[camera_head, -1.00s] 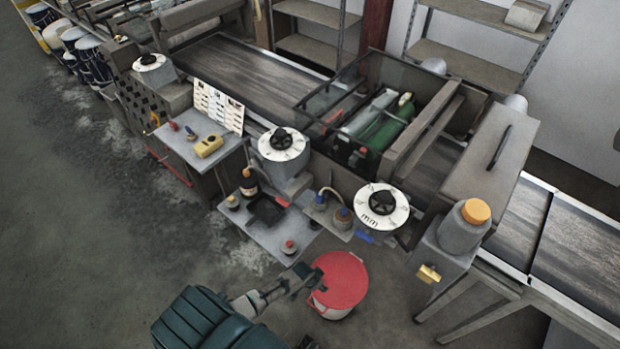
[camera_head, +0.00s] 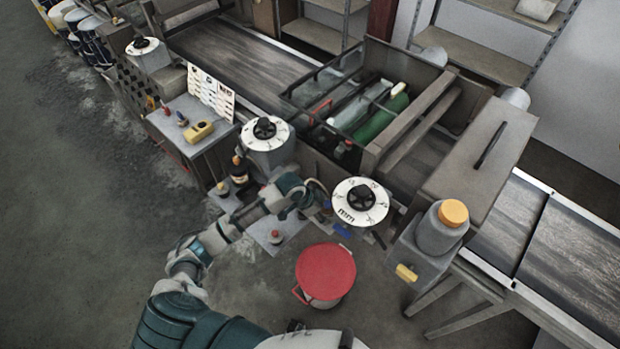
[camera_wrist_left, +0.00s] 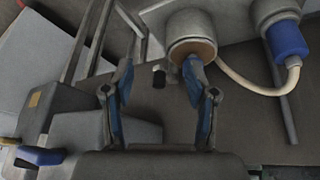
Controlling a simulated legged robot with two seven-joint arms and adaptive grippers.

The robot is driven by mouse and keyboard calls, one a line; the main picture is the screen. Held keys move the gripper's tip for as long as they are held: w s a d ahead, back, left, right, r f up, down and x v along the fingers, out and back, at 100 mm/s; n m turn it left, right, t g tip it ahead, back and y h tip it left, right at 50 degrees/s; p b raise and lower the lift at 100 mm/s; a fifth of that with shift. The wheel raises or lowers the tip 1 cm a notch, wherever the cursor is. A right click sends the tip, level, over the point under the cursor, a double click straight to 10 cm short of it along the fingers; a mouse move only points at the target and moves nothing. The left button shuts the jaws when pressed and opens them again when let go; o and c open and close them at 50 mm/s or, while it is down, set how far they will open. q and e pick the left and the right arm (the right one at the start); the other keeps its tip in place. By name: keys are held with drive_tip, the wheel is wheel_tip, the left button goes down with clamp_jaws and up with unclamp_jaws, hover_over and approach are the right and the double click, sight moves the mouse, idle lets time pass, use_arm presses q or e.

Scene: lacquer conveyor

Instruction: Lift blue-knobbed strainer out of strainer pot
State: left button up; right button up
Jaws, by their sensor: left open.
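My left arm reaches from the lower left over the small grey shelf in the head view. My left gripper (camera_head: 318,207) is at the shelf, beside the white dial. In the left wrist view the gripper (camera_wrist_left: 160,92) is open, with nothing gripped between its blue-padded fingers. A grey round pot-like body with a brown face (camera_wrist_left: 192,48) is just beyond the right fingertip; I cannot tell whether they touch. A blue cylindrical piece (camera_wrist_left: 288,38) is farther right, with a pale curved tube beside it. I cannot tell for certain which is the strainer or its pot.
A white dial with a black knob (camera_head: 361,202) is close to the gripper's right. A red-lidded bucket (camera_head: 326,272) stands on the floor below. A dark bottle (camera_head: 239,170) is left of the forearm. Open floor is at left.

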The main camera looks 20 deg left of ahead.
sight(327, 203)
use_arm(q)
drive_tip(key=w+a+r+m+g, duration=0.1)
drive_tip(key=a+r, duration=0.2)
drive_tip(key=r, duration=0.3)
drive_tip(key=w+a+r+m, duration=0.1)
drive_tip(key=w+a+r, duration=0.1)
drive_tip(key=r, duration=0.4)
drive_tip(key=x, duration=1.5)
drive_tip(key=shift+w+a+f, duration=0.1)
drive_tip(key=shift+a+f, duration=0.1)
drive_tip(key=shift+f, duration=0.2)
drive_tip(key=shift+w+d+f, duration=0.1)
drive_tip(key=shift+d+f, duration=0.35)
drive_tip(key=shift+f, duration=0.05)
drive_tip(key=shift+a, duration=0.15)
clamp_jaws()
